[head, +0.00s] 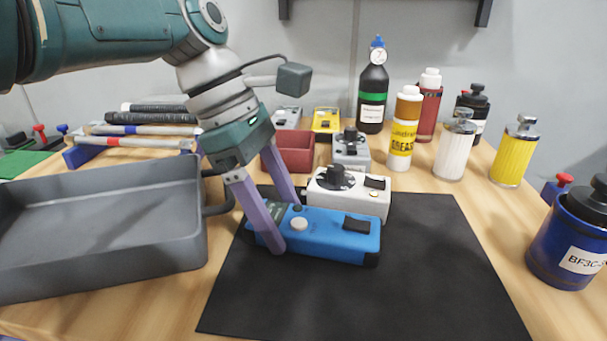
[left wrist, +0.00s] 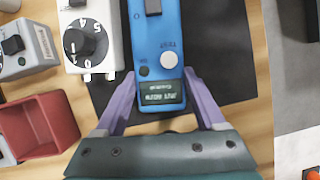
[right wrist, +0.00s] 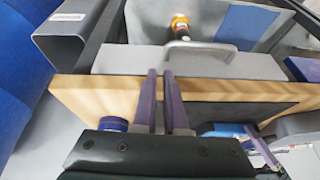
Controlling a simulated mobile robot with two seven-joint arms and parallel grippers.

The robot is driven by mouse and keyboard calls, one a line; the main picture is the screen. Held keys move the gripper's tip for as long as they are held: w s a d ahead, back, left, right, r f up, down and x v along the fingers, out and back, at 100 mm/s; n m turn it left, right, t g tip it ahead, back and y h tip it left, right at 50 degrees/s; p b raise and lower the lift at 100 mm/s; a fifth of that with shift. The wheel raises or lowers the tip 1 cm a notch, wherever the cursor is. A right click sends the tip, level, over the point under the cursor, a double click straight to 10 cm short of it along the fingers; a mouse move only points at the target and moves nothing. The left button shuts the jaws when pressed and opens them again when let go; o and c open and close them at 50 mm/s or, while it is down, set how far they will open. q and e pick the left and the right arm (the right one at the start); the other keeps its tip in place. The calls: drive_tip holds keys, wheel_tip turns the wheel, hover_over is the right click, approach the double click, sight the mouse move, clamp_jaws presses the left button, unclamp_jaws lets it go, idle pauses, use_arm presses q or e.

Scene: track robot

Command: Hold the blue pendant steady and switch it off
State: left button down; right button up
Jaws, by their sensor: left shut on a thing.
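The blue pendant (head: 330,240) lies on the black mat (head: 360,300). It has a dark rocker switch (head: 357,225), a pale round button (head: 299,224) and a small display. The left wrist view also shows the pendant (left wrist: 157,100), its round button (left wrist: 169,60) and its display (left wrist: 161,94) with small pale text. My left gripper (head: 284,222) is shut on the pendant's left end, with one finger on each long side. My right gripper (right wrist: 160,75) is outside the head view. In the right wrist view its fingers are close together, with nothing visible between them, by the table edge.
A white box with a dial (head: 350,195) sits just behind the pendant. A grey tray (head: 110,270) stands at the left, and a red bin (head: 290,158) is behind. Several bottles and a blue canister (head: 565,245) stand at the right. The front of the mat is clear.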

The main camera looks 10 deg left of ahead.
drive_tip(key=shift+n+t+y, duration=0.3)
drive_tip(key=shift+y, duration=0.4)
drive_tip(key=w+a+r, duration=0.1)
drive_tip(key=w, duration=0.1)
drive_tip(key=w+a, duration=0.2)
drive_tip(key=w+a+r, duration=0.1)
drive_tip(key=w+a, duration=0.1)
drive_tip(key=shift+r, duration=0.35)
clamp_jaws()
drive_tip(key=w+a+r+n, duration=0.1)
drive_tip(key=w+a, duration=0.1)
drive_tip(key=a, duration=0.1)
drive_tip(key=w+a+r+n+y, duration=0.1)
drive_tip(key=w+a+r, duration=0.1)
drive_tip(key=a, duration=0.1)
drive_tip(key=w+a+r+n, duration=0.1)
drive_tip(key=w+a+n, duration=0.1)
drive_tip(key=a, duration=0.1)
drive_tip(key=shift+w+r+g+y, duration=0.35)
drive_tip(key=shift+w+g+y, duration=0.05)
drive_tip(key=w+a+r+n+h, duration=0.1)
drive_tip(key=w+r+n, duration=0.1)
drive_tip(key=w+r, duration=0.3)
hover_over(340, 218)
drive_tip(key=s+d, duration=0.1)
drive_tip(key=s, duration=0.1)
drive_tip(key=shift+h, duration=0.3)
drive_tip(key=shift+f, duration=2.8)
drive_tip(key=shift+w+f, duration=0.1)
drive_tip(key=shift+f, duration=0.15)
